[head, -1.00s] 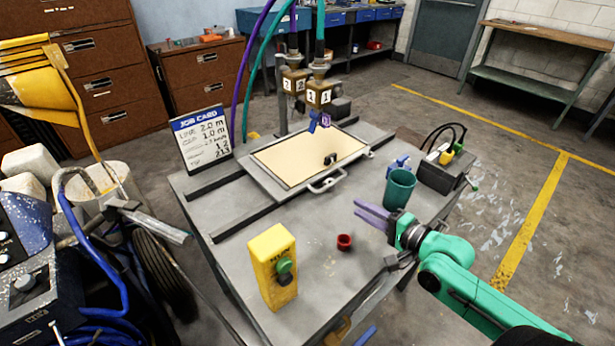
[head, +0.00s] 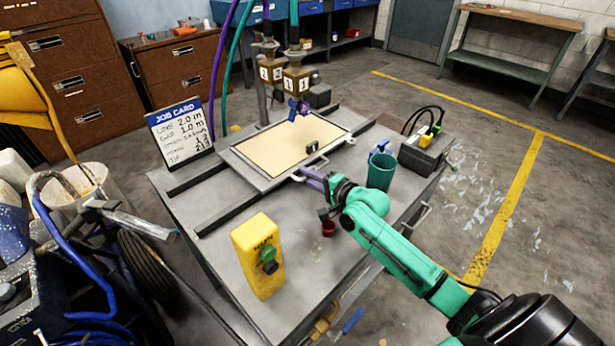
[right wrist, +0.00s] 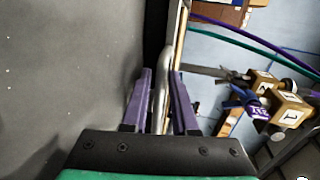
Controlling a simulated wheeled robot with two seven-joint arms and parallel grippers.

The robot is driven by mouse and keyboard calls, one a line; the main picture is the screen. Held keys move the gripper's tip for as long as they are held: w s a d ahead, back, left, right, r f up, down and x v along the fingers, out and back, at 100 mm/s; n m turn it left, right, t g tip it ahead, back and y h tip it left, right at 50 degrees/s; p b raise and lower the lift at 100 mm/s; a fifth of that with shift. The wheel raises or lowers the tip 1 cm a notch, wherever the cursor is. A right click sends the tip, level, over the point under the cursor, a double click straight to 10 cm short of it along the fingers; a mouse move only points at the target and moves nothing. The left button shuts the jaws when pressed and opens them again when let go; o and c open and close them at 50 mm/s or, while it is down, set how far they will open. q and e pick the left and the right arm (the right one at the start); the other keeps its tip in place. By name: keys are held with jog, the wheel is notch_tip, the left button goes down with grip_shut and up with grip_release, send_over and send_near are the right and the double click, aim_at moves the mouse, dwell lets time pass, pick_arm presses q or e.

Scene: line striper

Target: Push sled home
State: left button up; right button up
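The sled (head: 257,178) is a grey tray with a beige sheet on it, lying across two dark rails on the grey table. Its front handle is partly hidden by my right gripper in the head view; the bar shows in the right wrist view (right wrist: 159,98). My right gripper (head: 305,174) has its purple fingers at the handle. In the right wrist view my right gripper (right wrist: 160,95) has its fingers apart, one on each side of the bar, with a gap showing. A small dark block (head: 312,146) sits on the sheet. My left gripper is out of view.
Two numbered nozzle blocks (head: 284,78) with hoses stand over the sled's far part. A green cup (head: 381,172), a red cup (head: 328,229), a yellow button box (head: 258,258) and a job card (head: 180,133) stand on the table. A dark box (head: 425,155) is at right.

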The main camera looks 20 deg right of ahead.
grip_shut()
dwell(1.4)
